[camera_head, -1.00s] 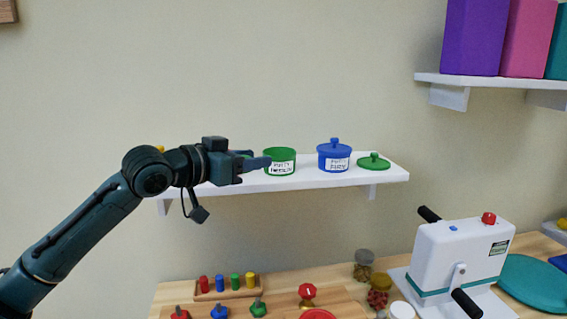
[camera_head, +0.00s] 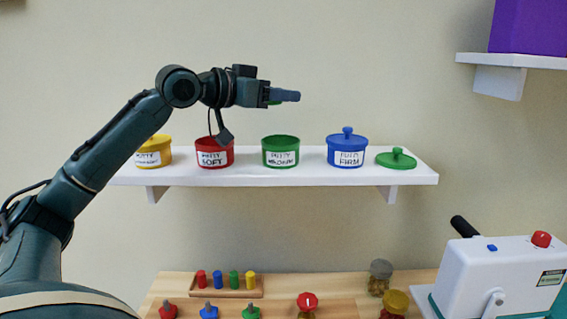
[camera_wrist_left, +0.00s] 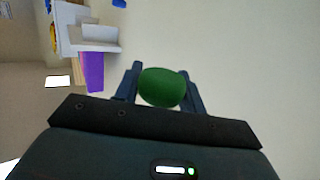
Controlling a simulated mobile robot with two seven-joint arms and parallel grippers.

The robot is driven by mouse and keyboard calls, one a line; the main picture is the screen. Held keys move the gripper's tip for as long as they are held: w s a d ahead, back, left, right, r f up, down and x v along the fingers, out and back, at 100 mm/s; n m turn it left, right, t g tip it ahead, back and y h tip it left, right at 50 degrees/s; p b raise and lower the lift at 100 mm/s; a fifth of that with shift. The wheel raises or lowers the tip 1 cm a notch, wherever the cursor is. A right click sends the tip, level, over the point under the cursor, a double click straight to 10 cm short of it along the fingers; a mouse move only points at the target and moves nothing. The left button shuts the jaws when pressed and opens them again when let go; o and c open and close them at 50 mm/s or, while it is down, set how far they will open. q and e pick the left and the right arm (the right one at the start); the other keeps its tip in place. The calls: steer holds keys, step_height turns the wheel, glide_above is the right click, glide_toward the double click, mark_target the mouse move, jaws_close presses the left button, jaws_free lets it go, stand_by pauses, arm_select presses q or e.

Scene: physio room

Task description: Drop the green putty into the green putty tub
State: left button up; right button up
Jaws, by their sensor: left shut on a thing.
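My left gripper (camera_head: 285,97) is shut on the green putty, a rounded green lump (camera_wrist_left: 161,87) between its fingers in the left wrist view. In the head view only a sliver of the putty shows under the fingers. The gripper is held level above the wall shelf, higher than the tubs. The green putty tub (camera_head: 281,152) stands upright and open on the shelf, below the gripper. Its green lid (camera_head: 396,158) lies on the shelf at the right end. My right gripper is not in view.
On the white shelf (camera_head: 315,176), a red tub (camera_head: 215,153) and a yellow tub (camera_head: 155,152) stand left of the green tub. A lidded blue tub (camera_head: 347,149) stands to its right. A higher shelf (camera_head: 510,62) holds a purple block (camera_head: 527,28).

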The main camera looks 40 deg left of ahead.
arm_select(q)
step_height(320, 180, down, 3)
steer(key=shift+w+r+b, duration=0.1)
steer(key=shift+r+b, duration=0.05)
steer(key=shift+b, duration=0.75)
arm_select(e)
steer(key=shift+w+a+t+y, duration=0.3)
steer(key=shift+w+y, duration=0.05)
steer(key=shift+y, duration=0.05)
arm_select(q)
steer(key=o, duration=1.1)
steer(key=shift+c, duration=0.2)
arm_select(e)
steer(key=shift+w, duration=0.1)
